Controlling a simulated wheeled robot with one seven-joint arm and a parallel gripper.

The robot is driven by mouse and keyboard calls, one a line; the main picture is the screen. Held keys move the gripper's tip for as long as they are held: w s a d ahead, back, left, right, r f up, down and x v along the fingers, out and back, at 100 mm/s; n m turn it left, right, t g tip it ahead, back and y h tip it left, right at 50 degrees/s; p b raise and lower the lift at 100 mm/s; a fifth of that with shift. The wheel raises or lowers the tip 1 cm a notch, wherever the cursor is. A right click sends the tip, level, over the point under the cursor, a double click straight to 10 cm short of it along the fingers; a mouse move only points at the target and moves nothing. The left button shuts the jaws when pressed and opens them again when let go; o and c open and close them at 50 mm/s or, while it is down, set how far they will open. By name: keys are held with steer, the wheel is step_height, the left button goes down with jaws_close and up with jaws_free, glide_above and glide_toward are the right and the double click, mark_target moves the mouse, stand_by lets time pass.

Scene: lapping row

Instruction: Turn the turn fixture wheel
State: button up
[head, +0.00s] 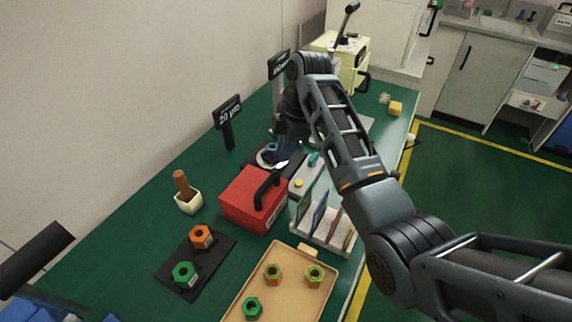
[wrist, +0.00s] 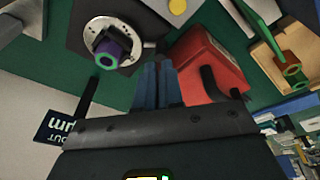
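The fixture wheel is a silver disc (wrist: 96,28) on a dark plate in the wrist view. A purple hex piece with a teal rim (wrist: 111,48) sits at its middle, and a small silver part sticks out toward my fingers.
The red box (head: 249,200) with a black handle stands close by. A slotted rack (head: 327,232), a tan tray (head: 292,259) with hex nuts, a dark mat (head: 212,255) with nuts and a mortar (head: 188,202) are nearer. A black sign (head: 227,112) stands behind.

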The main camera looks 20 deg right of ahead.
steer(key=s+d+m+t+y, duration=0.1)
steer(key=d+m, duration=0.2)
steer(key=m, duration=0.1)
steer(key=s+d+r+m+t+y, duration=0.1)
steer(key=d+m, duration=0.2)
steer(key=m, duration=0.2)
steer(key=s+d+m+t+y+b, duration=0.1)
steer(key=d+m, duration=0.1)
steer(key=m, duration=0.3)
steer(key=shift+s+d+r, duration=0.2)
steer(key=shift+s+d, duration=0.15)
steer(key=shift+d, duration=0.05)
jaws_close()
steer(key=shift+m+t, duration=0.3)
steer(key=shift+m, duration=0.6)
steer(key=x, duration=0.8)
steer(key=shift+f, duration=0.4)
steer(key=a+p, duration=0.1)
steer(key=a, duration=0.2)
steer(key=shift+w+a+f, duration=0.15)
steer(key=shift+a+f+p, duration=0.1)
steer(key=shift+a+p, duration=0.2)
steer(key=shift+a, duration=0.2)
